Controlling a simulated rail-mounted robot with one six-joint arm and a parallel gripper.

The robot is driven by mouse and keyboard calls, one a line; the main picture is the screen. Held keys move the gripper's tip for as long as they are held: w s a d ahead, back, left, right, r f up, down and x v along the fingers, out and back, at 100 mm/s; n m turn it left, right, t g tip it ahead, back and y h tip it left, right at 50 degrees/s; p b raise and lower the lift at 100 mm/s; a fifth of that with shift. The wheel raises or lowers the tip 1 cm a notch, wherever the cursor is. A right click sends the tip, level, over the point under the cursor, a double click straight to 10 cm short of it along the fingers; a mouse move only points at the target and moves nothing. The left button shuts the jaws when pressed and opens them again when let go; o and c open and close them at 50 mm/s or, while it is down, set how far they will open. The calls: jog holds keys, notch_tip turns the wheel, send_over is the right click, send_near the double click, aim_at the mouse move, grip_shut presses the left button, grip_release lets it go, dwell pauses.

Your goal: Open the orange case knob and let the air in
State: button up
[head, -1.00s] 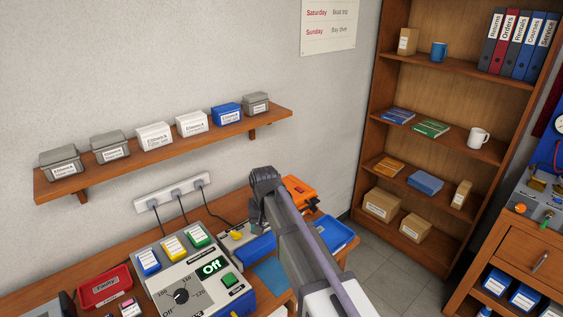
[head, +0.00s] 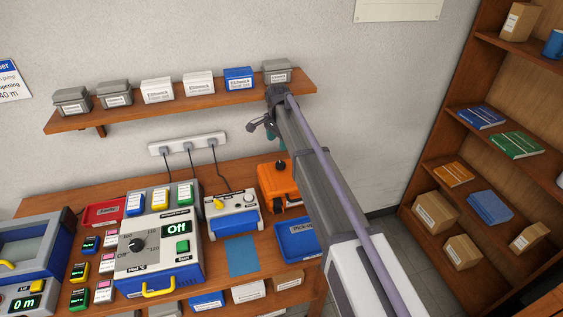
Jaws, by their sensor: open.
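The orange case (head: 275,184) stands on the wooden bench, just left of my arm. A dark knob (head: 281,166) sits on its top. My arm reaches up and away over the bench's right end. My gripper (head: 257,127) is at the arm's far end, against the wall in the picture, above and left of the case. It looks open and empty, apart from the knob. The case's right side is partly hidden behind my arm.
A blue tray (head: 297,240) lies in front of the case. A white-and-blue device (head: 232,212) stands left of it, and a larger dial unit (head: 160,248) further left. A wall shelf (head: 190,104) with several boxes hangs above. A bookcase (head: 428,160) stands at right.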

aim_at(280, 163)
jog(key=f+b, duration=1)
jog(key=f, duration=0.1)
jog(key=shift+w+d+b, duration=0.15)
jog(key=shift+d+b, duration=0.25)
jog(key=shift+r, duration=0.1)
jog(key=c, duration=0.9)
